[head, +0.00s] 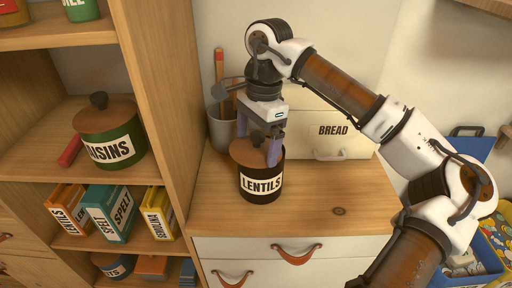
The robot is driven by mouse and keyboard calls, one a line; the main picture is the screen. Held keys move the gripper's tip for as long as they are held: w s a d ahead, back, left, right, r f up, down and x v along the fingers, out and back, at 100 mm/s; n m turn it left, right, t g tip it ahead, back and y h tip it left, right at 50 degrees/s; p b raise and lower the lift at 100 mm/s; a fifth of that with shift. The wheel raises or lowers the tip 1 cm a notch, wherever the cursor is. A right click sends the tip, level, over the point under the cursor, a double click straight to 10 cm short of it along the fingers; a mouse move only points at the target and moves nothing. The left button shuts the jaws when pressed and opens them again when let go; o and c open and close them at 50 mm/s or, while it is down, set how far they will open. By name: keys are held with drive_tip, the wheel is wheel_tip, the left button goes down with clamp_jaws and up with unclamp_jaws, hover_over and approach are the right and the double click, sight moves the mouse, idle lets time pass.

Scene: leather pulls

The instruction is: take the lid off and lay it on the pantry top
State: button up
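A dark jar labelled LENTILS (261,187) stands upright on the wooden pantry top (330,195). Its round brown lid (246,153) sits at the jar's mouth. My gripper (258,151) points down over the jar, its two bluish fingers apart. One finger is at the lid's back left, the other at its front right, hiding part of the rim. I cannot tell whether the fingers press on the lid or stand clear of it. No knob shows on this lid.
A BREAD box (326,138) and a grey utensil pot (221,130) stand behind the jar. A tall shelf (165,105) with a RAISINS jar (112,140) and several boxes is at left. The pantry top right of the jar is clear. A blue crate (485,262) is at far right.

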drive_tip(key=shift+s, duration=0.1)
drive_tip(key=c, duration=0.7)
drive_tip(key=shift+f, duration=0.1)
drive_tip(key=shift+c, duration=1)
